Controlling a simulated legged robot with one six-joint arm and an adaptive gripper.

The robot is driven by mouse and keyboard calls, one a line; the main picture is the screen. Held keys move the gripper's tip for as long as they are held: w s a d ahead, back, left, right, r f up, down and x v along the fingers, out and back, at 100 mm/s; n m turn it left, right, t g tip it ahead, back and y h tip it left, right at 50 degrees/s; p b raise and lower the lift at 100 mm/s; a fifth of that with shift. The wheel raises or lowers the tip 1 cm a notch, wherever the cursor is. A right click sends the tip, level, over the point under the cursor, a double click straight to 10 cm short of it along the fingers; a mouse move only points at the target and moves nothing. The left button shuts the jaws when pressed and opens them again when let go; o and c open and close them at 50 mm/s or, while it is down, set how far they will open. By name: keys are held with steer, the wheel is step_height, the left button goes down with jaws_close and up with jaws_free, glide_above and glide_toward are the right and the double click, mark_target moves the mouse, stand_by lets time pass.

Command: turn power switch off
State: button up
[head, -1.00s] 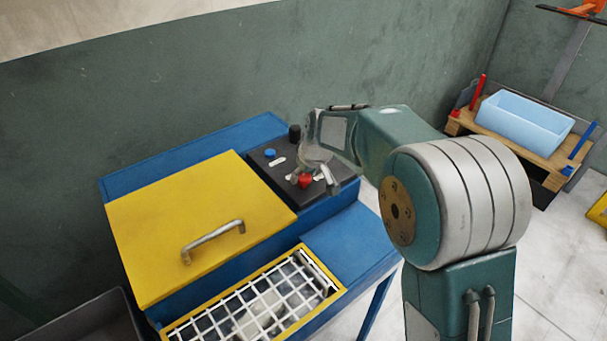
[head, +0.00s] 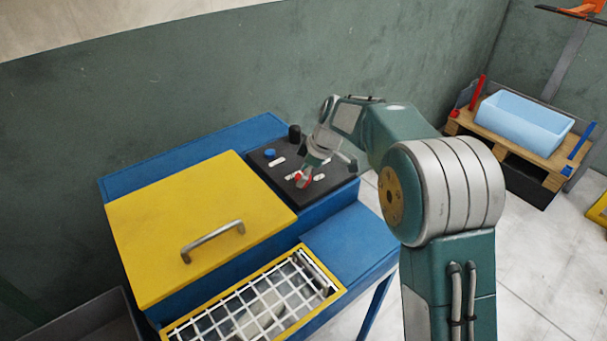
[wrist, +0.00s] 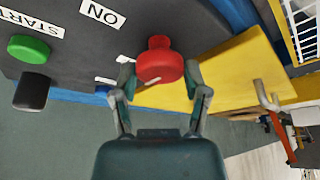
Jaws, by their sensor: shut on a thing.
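The red switch knob (head: 302,180) sits on the black control panel (head: 262,172) at the right of the blue machine. It also shows in the wrist view (wrist: 160,62), between the two fingers of my gripper (wrist: 158,78). The fingers are shut on the knob, one on each side. A white ON label (wrist: 102,14) lies on the panel beside it, and another label is partly hidden by a finger. In the head view my gripper (head: 310,172) reaches down onto the panel and covers part of it.
A green button (wrist: 28,49) by a START label and a black knob (wrist: 32,90) are near. A blue button (head: 270,153) sits farther left on the panel. The yellow lid (head: 190,215) with its handle is left, and a white mesh guard (head: 250,310) is in front.

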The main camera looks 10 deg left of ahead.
steer(key=shift+f+n, duration=0.25)
steer(key=shift+n, duration=0.05)
stand_by(0.4)
steer(key=o, duration=1.1)
steer(key=shift+o, duration=0.2)
steer(key=shift+r, duration=0.1)
steer(key=shift+r, duration=0.1)
steer(key=v, duration=1.1)
steer(key=shift+w+r, duration=0.3)
steer(key=shift+r, duration=0.05)
steer(key=shift+d, duration=0.1)
